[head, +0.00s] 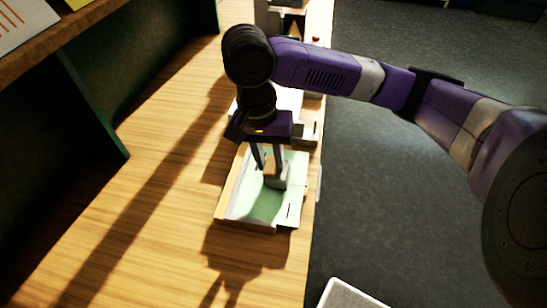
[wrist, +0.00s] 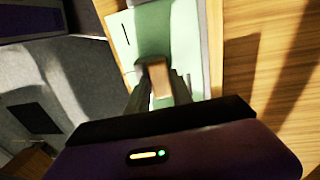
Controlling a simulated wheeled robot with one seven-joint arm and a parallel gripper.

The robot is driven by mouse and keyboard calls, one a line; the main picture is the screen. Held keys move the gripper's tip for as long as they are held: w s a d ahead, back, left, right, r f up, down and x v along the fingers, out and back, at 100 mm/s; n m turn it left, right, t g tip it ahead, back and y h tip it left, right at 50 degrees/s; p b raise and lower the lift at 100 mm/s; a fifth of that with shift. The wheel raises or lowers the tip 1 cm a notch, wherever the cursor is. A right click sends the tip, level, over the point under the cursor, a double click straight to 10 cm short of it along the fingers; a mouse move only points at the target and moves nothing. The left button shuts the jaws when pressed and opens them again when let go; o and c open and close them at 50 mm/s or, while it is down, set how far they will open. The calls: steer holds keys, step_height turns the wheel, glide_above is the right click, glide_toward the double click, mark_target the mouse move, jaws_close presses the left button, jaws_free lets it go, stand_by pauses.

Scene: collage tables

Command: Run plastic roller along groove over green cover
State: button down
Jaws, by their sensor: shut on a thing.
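The green cover (head: 265,206) lies open, pale green with a darker groove strip, on the wooden table near its right edge. In the wrist view the green cover (wrist: 185,45) shows beyond the fingers. My gripper (head: 271,175) points down over the cover and is shut on the roller (head: 275,183). In the wrist view my gripper (wrist: 158,88) holds the roller (wrist: 158,78), a tan and dark block, at the darker strip. I cannot tell whether the roller touches the cover. The roller's working end is partly hidden by the fingers.
The wooden table (head: 130,235) is clear to the left of the cover. A dark shelf (head: 95,100) stands at the far left. Other items stand on the table behind my gripper. A white tray (head: 345,294) is at the bottom, off the table's right edge.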

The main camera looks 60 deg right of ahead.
steer(key=shift+w, duration=0.15)
steer(key=shift+w+a+p, duration=0.3)
steer(key=shift+w+p, duration=0.1)
steer(key=shift+w, duration=0.45)
steer(key=shift+w+a+p, duration=0.35)
steer(key=shift+w+p, duration=0.15)
steer(key=shift+w, duration=0.3)
steer(key=shift+w+a, duration=0.1)
steer(key=shift+w, duration=0.05)
steer(key=shift+w+a+p, duration=0.25)
steer(key=shift+w+p, duration=0.2)
steer(key=shift+w, duration=0.3)
step_height(320, 180, up, 7)
steer(key=p, duration=0.8)
